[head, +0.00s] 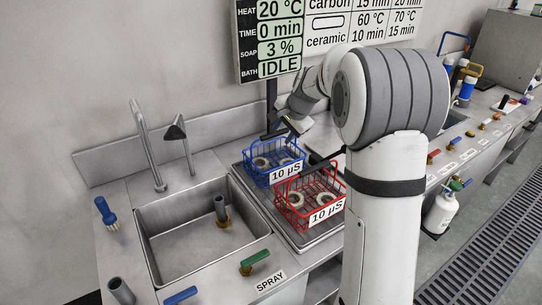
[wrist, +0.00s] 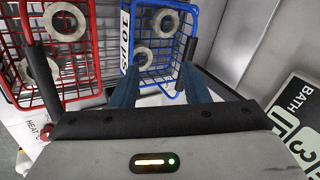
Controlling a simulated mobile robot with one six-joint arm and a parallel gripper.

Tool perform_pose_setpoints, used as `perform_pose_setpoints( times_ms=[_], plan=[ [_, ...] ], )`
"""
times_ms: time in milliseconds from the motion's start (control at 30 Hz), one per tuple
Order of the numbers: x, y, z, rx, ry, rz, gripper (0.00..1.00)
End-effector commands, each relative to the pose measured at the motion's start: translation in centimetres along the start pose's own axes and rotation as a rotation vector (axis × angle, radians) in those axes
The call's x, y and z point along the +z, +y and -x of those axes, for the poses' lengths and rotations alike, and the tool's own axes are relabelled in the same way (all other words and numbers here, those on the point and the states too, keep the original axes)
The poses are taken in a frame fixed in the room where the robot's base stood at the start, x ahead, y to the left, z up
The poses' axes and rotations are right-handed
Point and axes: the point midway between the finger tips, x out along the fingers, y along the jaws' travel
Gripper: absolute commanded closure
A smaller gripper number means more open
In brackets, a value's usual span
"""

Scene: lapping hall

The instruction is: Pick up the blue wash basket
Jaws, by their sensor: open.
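The blue wash basket (head: 258,174) stands on a metal drainboard right of the sink, with a white "10 µS" label and pale rings inside. It also shows in the wrist view (wrist: 178,72), top centre. My gripper (head: 291,124) is just above and behind it in the head view. In the wrist view my gripper (wrist: 159,76) is open, with its two fingers apart over the near part of the blue basket. A dark handle bar (wrist: 188,55) of that basket shows by the right fingertip. I cannot tell whether they touch.
A red basket (head: 334,190), also labelled "10 µS", stands close beside the blue one, and fills the left of the wrist view (wrist: 88,60). A sink (head: 160,262) with a tap (head: 146,148) lies to the left. A status panel (head: 269,38) hangs behind, above the blue basket.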

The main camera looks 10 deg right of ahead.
Motion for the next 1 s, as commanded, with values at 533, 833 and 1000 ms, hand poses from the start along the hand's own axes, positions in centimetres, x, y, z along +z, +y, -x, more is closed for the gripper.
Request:
perform_pose_setpoints(
  times_ms=[533, 833, 1000],
  plan=[
    [-5.4, -3.5, -7.3, -0.072, 0.014, -0.239, 0.58],
    [-5.1, -4.1, -11.2, -0.07, 0.013, -0.237, 0.58],
    [-5.2, -4.2, -13.0, -0.072, 0.015, -0.237, 0.58]
  ],
)
